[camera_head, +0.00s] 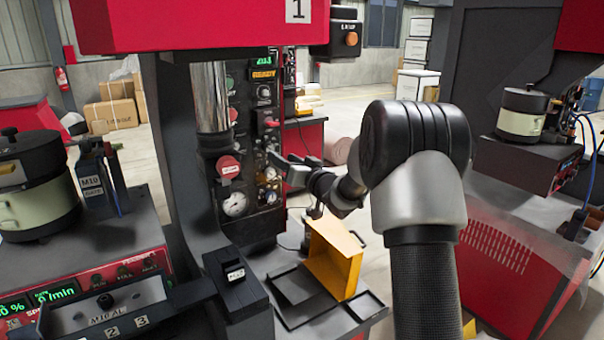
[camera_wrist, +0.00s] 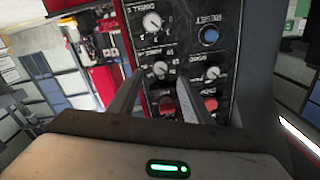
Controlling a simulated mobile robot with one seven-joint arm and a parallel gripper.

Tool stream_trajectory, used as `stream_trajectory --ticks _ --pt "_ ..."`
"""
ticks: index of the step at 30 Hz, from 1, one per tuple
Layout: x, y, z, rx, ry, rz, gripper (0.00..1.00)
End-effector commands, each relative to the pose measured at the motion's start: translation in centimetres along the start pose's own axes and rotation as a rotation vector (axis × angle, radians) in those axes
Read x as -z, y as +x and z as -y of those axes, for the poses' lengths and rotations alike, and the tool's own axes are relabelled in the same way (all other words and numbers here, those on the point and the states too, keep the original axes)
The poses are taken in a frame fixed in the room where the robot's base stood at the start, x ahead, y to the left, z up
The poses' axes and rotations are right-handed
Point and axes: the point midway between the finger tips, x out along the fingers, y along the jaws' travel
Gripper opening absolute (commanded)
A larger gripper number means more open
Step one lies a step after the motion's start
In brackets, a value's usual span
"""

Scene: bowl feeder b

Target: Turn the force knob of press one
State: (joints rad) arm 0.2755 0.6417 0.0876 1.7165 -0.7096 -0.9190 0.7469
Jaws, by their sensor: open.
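Press one (camera_head: 200,25), red and marked 1, carries a black control panel (camera_head: 243,105) beside its steel column. My gripper (camera_head: 277,168) is at the panel's right side, fingers pointing at it. In the wrist view the panel (camera_wrist: 183,52) appears upside down, with several small white-faced dials. One dial knob (camera_wrist: 162,69) shows between my open fingertips (camera_wrist: 161,79); contact cannot be told. Another dial (camera_wrist: 212,73) is right of them, and a larger dial (camera_wrist: 152,21) is above. The labels are too small to tell surely which is the force knob.
A blue button (camera_wrist: 209,37) and a red button (camera_wrist: 210,103) are also on the panel. A bowl feeder (camera_head: 35,185) is at left. Another red machine (camera_head: 520,255) is at right.

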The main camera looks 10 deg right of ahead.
Motion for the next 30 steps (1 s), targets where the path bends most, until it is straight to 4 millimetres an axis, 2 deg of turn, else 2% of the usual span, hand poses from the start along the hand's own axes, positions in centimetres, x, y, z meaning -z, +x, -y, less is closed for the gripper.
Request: stream_trajectory --ticks 1,6,12,18,27,30 --pt "-0.1 -1.4 -0.1 -0.003 0.000 0.000 0.45" --pt "0.0 -5.5 -0.1 -0.003 0.000 0.000 0.45" --pt "0.0 -8.7 -0.1 -0.002 0.000 -0.001 0.45" --pt "0.0 -9.9 0.0 0.000 0.000 0.000 0.45" --pt "0.0 -9.9 0.0 -0.001 -0.001 0.001 0.45" --pt "0.9 -10.1 0.3 -0.030 -0.023 0.013 0.45"
